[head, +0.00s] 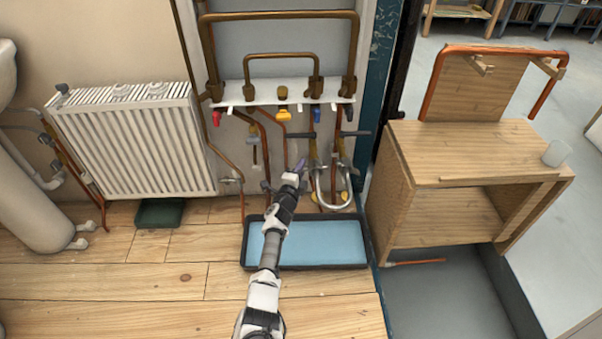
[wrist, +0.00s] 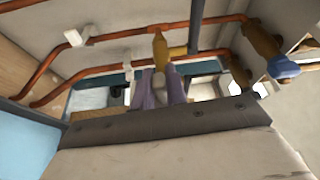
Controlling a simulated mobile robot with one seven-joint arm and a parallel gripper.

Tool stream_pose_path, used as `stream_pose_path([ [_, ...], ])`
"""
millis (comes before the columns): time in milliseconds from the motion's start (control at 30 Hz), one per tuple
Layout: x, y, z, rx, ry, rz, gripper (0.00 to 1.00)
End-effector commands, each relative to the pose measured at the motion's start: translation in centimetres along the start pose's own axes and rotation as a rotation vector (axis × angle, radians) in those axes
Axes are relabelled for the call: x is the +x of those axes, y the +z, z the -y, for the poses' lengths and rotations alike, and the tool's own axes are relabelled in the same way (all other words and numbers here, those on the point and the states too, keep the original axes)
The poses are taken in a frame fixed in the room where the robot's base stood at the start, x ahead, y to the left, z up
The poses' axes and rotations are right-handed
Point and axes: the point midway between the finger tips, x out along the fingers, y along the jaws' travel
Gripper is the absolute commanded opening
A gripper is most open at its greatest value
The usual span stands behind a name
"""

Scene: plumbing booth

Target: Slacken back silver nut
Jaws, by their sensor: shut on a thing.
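In the head view my gripper (head: 301,168) is at the end of my outstretched arm, among the vertical pipes below the white manifold board, just left of a silver U-shaped pipe (head: 335,203). In the wrist view the two purple fingers of my gripper (wrist: 159,90) are close together on a small pale, metallic-looking piece, which I take for the silver nut (wrist: 159,84). A brass fitting (wrist: 161,47) stands right above it in the picture. The fingers hide most of the nut, so I cannot tell how far it is turned.
Copper pipes (wrist: 110,69) cross close around my gripper. A blue-lined tray (head: 318,245) lies on the floor below. A white radiator (head: 135,140) stands left, a wooden cabinet (head: 465,150) right. Red, yellow and blue valve handles hang from the manifold (head: 262,93).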

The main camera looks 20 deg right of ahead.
Motion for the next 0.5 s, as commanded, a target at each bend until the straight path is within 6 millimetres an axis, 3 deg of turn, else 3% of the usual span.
stream_pose_path([
  [367, -0.03, -0.05, -0.16, -0.028, -0.01, -0.001, 0.0],
  [400, -0.03, -0.05, -0.16, -0.028, -0.01, -0.001, 0.15],
  [500, -0.03, -0.04, -0.16, -0.027, -0.01, -0.001, 0.28],
])
